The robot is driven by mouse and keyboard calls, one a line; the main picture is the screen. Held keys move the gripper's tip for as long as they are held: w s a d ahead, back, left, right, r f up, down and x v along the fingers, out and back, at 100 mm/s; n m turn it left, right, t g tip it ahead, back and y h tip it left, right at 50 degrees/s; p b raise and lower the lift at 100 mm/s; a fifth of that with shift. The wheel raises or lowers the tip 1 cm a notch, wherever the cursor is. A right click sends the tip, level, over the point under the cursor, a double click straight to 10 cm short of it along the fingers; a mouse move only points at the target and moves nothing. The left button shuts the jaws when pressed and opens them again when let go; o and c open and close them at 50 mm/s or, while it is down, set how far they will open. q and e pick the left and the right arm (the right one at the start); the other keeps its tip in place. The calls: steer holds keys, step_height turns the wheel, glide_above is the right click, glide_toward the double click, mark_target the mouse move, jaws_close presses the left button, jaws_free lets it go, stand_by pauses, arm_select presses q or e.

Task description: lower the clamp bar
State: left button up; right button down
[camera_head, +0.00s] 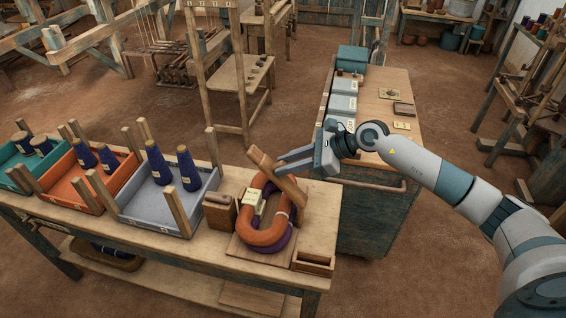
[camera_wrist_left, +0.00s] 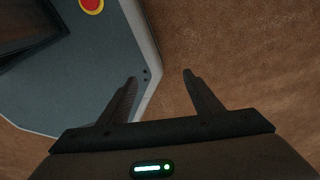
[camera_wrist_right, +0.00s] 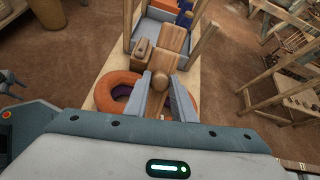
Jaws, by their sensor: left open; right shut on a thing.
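The clamp bar (camera_head: 264,164) is a wooden bar lying at a slant over the orange ring of yarn (camera_head: 247,232); its far end is raised above the bench. My right gripper (camera_head: 281,165) is shut on the bar. A purple yarn ring (camera_head: 291,238) shows under the orange one, on a wooden board. My left gripper (camera_wrist_left: 160,78) is open and empty over the floor, beside a grey surface with a red button.
A wooden block (camera_head: 219,211) stands left of the rings. Grey (camera_head: 152,211), orange and teal trays with dark blue cones and upright posts line the bench (camera_head: 195,247). A small open wooden box (camera_head: 313,262) sits at the bench's right end. A cart (camera_head: 365,185) stands behind my right forearm.

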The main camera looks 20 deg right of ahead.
mark_target(272, 166)
steer(key=w+a+h, duration=0.1)
steer(key=a+f+g+h, duration=0.1)
steer(key=w+a+g+h, duration=0.1)
steer(key=shift+w+a+f, duration=0.3)
steer(key=shift+a+f, duration=0.1)
steer(key=w+a+f+g+h+b, duration=0.1)
steer(key=f, duration=0.1)
steer(key=a+f+g+h+b, duration=0.1)
steer(key=f+h+b, duration=0.1)
steer(key=w+a+f+g+h+b, duration=0.1)
steer(key=a+f+h+b, duration=0.1)
steer(key=shift+w+f+g, duration=0.3)
steer(key=shift+w+f, duration=0.05)
arm_select(q)
steer(key=f, duration=0.2)
steer(key=d+f, duration=0.1)
steer(key=f, duration=0.2)
steer(key=shift+f+b, duration=0.1)
steer(key=shift+b, duration=0.25)
arm_select(e)
steer(key=shift+f, duration=0.1)
steer(key=shift+s+f, duration=0.1)
steer(key=c, duration=1.7)
jaws_free()
steer(key=shift+o, duration=1.1)
